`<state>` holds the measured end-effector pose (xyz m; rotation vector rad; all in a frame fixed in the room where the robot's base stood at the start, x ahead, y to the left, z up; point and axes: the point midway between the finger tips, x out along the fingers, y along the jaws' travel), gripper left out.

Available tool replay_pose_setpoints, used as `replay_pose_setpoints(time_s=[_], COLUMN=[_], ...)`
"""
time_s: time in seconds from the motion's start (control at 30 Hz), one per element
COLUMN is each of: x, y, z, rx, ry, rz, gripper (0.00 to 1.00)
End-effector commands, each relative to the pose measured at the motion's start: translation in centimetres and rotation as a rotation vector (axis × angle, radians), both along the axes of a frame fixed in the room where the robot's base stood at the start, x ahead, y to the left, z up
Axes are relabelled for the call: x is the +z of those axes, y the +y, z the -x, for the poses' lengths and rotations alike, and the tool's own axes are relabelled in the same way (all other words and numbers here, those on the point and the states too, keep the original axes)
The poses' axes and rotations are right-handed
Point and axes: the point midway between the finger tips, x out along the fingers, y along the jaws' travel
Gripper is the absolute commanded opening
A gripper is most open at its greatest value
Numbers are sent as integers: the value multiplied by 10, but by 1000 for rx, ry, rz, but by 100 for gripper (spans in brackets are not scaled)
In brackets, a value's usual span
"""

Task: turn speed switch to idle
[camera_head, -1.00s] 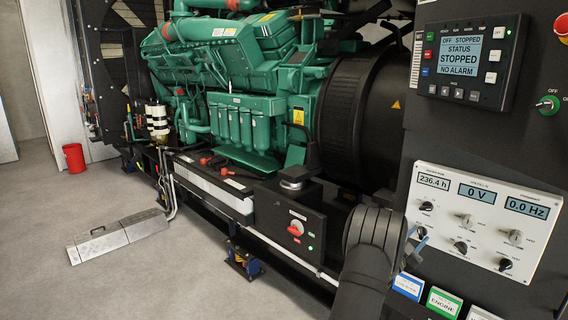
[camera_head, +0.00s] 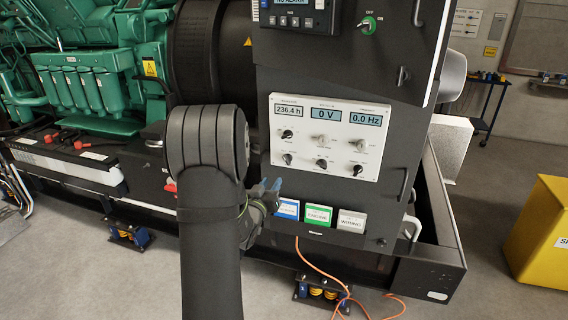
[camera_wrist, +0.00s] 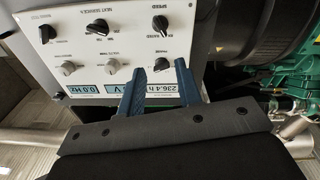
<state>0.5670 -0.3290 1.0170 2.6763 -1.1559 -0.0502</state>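The white control panel (camera_head: 325,148) carries several small knobs under three displays. In the wrist view, where the panel (camera_wrist: 130,45) appears upside down, a black knob (camera_wrist: 160,23) at its upper right seems to be labelled SPEED. It matches the lower-left black knob (camera_head: 288,159) in the head view. Its exact setting is too small to read. My gripper (camera_head: 270,187) is below and left of the panel in the head view. In the wrist view, its blue fingers (camera_wrist: 158,85) are spread apart, empty, and overlap the display edge; no contact with a knob shows.
Blue, green and white labelled boxes (camera_head: 319,215) sit under the panel, near my gripper. An orange cable (camera_head: 322,275) hangs below. A yellow bin (camera_head: 540,235) stands right; the green engine (camera_head: 90,75) left.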

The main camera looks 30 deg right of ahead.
Motion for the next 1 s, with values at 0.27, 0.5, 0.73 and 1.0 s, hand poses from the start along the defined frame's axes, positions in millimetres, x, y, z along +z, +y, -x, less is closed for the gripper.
replay_pose_setpoints(time_s=[0.27, 0.5, 0.73, 1.0], x=[-3, -3, -3, -3], y=[17, -11, -47, -83], z=[22, -5, -41, -78], rx=[19, 18, 18, 19], ry=[135, 131, 131, 130], rz=[48, 49, 47, 49], gripper=[32, 32, 32, 32])
